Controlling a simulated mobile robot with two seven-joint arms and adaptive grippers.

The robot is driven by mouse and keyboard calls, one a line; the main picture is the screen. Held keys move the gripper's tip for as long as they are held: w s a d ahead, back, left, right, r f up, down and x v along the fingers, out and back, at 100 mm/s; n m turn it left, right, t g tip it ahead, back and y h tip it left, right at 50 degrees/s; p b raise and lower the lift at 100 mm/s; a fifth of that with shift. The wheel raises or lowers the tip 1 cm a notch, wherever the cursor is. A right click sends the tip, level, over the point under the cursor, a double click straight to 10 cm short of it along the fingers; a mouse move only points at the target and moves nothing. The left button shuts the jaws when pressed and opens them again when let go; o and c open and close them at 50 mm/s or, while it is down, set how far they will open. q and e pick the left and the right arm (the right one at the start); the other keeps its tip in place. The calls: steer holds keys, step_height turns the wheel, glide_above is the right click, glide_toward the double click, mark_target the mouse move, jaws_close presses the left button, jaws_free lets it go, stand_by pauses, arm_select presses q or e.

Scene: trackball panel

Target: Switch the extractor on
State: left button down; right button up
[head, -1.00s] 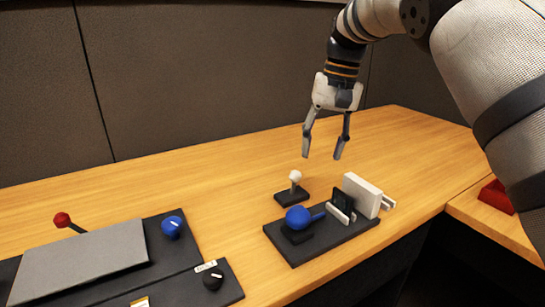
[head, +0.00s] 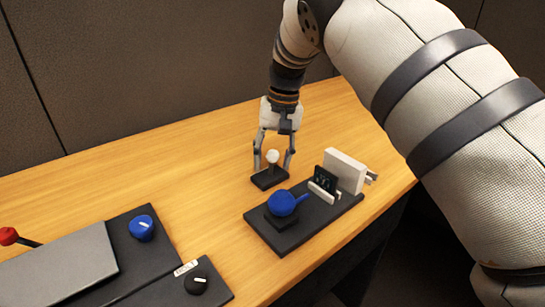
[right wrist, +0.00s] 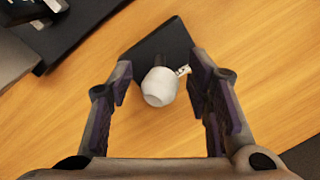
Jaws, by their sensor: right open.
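A small lever with a white ball knob (head: 272,156) stands on a black base (head: 268,181) on the wooden table. My right gripper (head: 272,168) points down over it, open, with one finger on each side of the knob. In the right wrist view the white knob (right wrist: 160,86) lies between the open fingers (right wrist: 160,72), with gaps on both sides. A small pale tag shows beside the knob there, too small to read. I cannot tell for sure which control is the extractor's. My left gripper is not in view.
A black panel (head: 262,238) holding a blue ball (head: 281,203) and a white block (head: 345,170) stands just right and in front. At left are a blue knob (head: 141,228), a black dial (head: 197,282), a grey plate (head: 60,278) and a red-balled lever (head: 8,235). Back table is clear.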

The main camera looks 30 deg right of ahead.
steer(key=shift+c, duration=0.3)
jaws_close()
steer(key=shift+w+d+f+y+b, duration=0.1)
steer(key=shift+d+f+y+b, duration=0.15)
steer(key=shift+y, duration=0.35)
steer(key=shift+w+d+f+y+b, duration=0.1)
steer(key=shift+d+f+y+b, duration=0.15)
steer(key=shift+y, duration=0.35)
steer(key=shift+s+d+r+y, duration=0.1)
steer(key=shift+d+r+y, duration=0.05)
steer(key=shift+y, duration=0.35)
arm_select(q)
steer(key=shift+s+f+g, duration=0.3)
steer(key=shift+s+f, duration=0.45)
arm_select(e)
steer(key=shift+r, duration=0.15)
steer(key=shift+o, duration=0.3)
jaws_free()
